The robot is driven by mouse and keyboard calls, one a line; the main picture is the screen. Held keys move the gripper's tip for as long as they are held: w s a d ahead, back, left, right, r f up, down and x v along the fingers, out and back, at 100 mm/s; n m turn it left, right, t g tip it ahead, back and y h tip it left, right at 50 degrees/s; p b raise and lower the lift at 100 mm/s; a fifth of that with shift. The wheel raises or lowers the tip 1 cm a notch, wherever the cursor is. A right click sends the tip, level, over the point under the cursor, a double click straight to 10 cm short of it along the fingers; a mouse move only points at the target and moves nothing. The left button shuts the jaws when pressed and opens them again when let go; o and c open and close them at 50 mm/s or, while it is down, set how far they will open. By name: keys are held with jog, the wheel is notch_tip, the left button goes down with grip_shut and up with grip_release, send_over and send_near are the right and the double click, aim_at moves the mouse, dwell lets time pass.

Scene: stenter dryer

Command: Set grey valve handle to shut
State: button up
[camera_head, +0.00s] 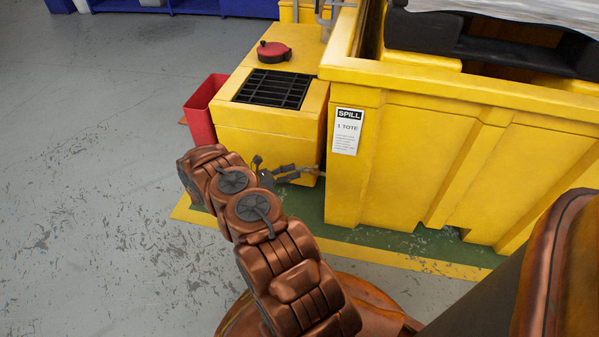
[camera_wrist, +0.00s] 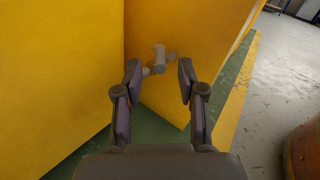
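The grey valve handle (camera_wrist: 159,58) shows in the wrist view as a small grey piece low on a yellow wall, with a small stub beside it. My gripper (camera_wrist: 160,79) is open, with one finger on each side of the view. The handle lies ahead of the fingertips, in the gap between them, and nothing is visibly held. In the head view my gripper (camera_head: 298,173) is at the lower right of the small yellow box, near the corner with the large yellow bund. The handle is too small and covered to make out there.
The small yellow box (camera_head: 262,130) has a black grate (camera_head: 275,89) and a red cap (camera_head: 273,51) on top. A red bin (camera_head: 201,112) stands at its left. The large yellow bund (camera_head: 400,160) is on the right. Grey floor (camera_head: 90,180) at left is clear.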

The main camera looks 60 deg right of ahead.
aim_at(300, 168)
jog(key=shift+b+x, duration=0.45)
jog(key=shift+x, duration=1.3)
jog(key=shift+c, duration=0.3)
grip_shut()
